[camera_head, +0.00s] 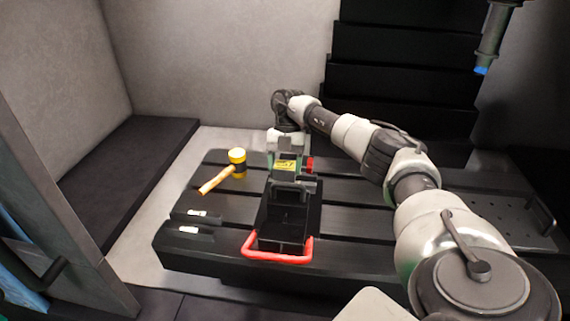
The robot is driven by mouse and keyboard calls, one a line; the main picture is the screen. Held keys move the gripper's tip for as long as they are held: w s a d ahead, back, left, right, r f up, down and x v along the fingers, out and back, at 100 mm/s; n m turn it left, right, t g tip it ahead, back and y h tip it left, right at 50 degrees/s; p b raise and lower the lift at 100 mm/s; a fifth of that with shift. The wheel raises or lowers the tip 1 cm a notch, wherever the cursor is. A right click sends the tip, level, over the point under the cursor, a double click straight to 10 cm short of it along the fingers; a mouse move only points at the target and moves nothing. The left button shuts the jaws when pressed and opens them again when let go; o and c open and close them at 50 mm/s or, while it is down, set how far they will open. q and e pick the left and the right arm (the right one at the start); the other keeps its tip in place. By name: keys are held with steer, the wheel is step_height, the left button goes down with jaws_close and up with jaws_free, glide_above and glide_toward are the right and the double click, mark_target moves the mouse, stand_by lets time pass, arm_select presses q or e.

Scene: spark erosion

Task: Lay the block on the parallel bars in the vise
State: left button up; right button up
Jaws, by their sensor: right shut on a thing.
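The vise is a dark block-like body (280,217) with a red handle (278,259) at its near end, standing on the slotted black table. My right arm reaches in from the right, and its gripper (291,188) points down over the vise, at its far part. The gripper is shut on a grey piece, which seems to be the block; the fingers and wrist mostly hide it. I cannot tell whether it touches the vise. The parallel bars cannot be made out inside the vise. My left gripper is not in view.
A yellow-headed mallet (236,164) lies on the table left of the vise. Two small dark pieces with white labels (188,230) lie at the near left. A blue-tipped machine head (482,70) hangs at the upper right. The table's left part has free room.

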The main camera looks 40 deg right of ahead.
steer(key=o, duration=1.2)
steer(key=v, duration=1.2)
